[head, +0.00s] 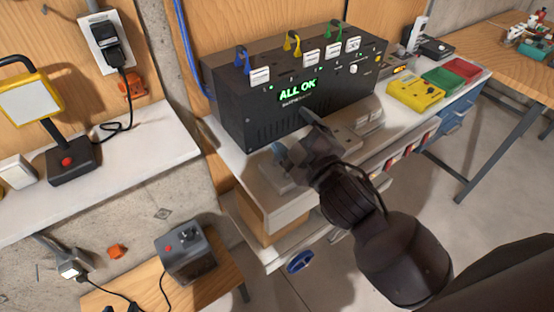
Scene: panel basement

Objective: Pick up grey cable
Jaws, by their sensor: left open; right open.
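I cannot clearly make out a grey cable in the head view. My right gripper (295,137) reaches in from the lower right and is open, with its fingers close to the front of a black panel box (235,112). The box has a green "ALL OK" display. Blue (242,60), yellow (292,42) and green (335,30) plugs stand on its top, with white tags in front. A small blue-grey piece (278,152) shows beside the gripper; I cannot tell whether it is a fingertip or a separate thing. My gripper and forearm hide part of the bench. My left gripper is not in view.
A yellow meter (415,94), a green tray (443,80) and a red tray (462,67) lie on the right of the bench. A black cable (128,112) hangs from a wall adapter (106,42). A grey box (186,255) stands on a low wooden table.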

